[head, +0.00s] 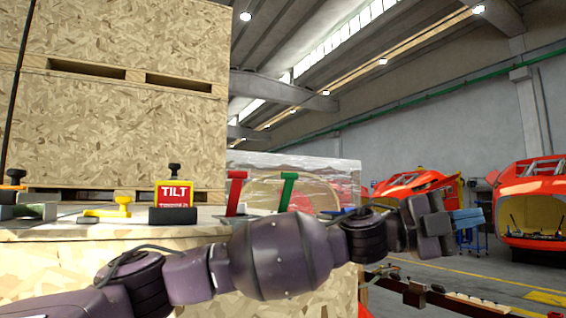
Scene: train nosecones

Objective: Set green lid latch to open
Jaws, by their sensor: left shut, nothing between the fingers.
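A green T-shaped handle (287,190), which looks like the green lid latch, stands on the wooden bench top (60,232), leaning slightly right. A similar red handle (236,192) stands just left of it. Behind them is a clear, see-through panel or box (340,172). My left gripper (442,224) is shut and empty, out to the right past the bench edge, well apart from the handle. My right gripper is not in view.
On the bench to the left are a red and yellow "TILT" sign block (174,195), a yellow piece (110,210) and dark blocks. Wooden crates (115,95) rise behind. Red nosecones (530,205) and a blue cart (468,226) stand on the floor at right.

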